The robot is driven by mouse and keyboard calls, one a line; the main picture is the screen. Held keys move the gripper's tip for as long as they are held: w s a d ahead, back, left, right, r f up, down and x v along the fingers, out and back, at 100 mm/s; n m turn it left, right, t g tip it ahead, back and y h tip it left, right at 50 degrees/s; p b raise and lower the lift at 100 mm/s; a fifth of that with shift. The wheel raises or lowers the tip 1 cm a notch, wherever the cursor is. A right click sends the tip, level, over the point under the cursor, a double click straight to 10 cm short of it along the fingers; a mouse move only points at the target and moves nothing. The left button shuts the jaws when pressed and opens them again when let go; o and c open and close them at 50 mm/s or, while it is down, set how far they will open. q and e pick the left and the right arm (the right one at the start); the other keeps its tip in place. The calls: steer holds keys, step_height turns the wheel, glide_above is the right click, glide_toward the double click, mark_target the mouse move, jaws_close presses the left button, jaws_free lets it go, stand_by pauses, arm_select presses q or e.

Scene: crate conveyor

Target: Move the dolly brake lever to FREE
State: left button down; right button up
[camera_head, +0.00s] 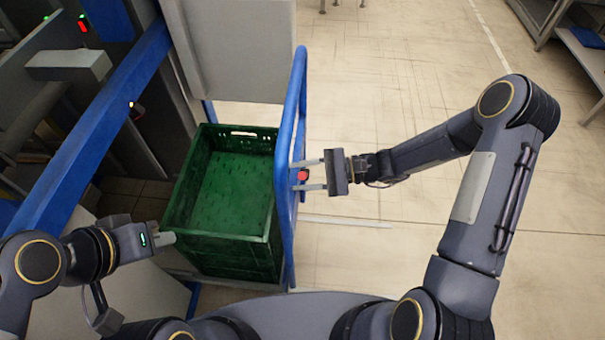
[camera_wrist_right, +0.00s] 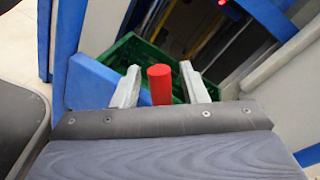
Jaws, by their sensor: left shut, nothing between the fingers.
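The brake lever's red knob (camera_head: 302,176) shows at the right side of the dolly's blue frame (camera_head: 290,205). The right wrist view shows it as an upright red cylinder (camera_wrist_right: 160,85). My right gripper (camera_head: 309,175) is open, with one finger on each side of the knob. In the right wrist view (camera_wrist_right: 162,88) a gap shows between the knob and each finger. The lever's lower part and any FREE marking are hidden. My left gripper (camera_head: 168,239) is shut and empty, near the front left corner of the green crate.
A green crate (camera_head: 265,238), its inside looking empty, stands in the dolly behind the blue frame. A grey panel (camera_head: 238,60) rises behind it. Blue and grey conveyor machinery (camera_head: 100,120) fills the left. Open tiled floor (camera_head: 400,100) lies to the right, with a shelf (camera_head: 585,55) at the far right.

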steer(key=d, duration=0.7)
steer(key=shift+s+d+r, duration=0.15)
steer(key=shift+d+r, duration=0.25)
steer(key=shift+r, duration=0.05)
steer(key=shift+c, duration=0.5)
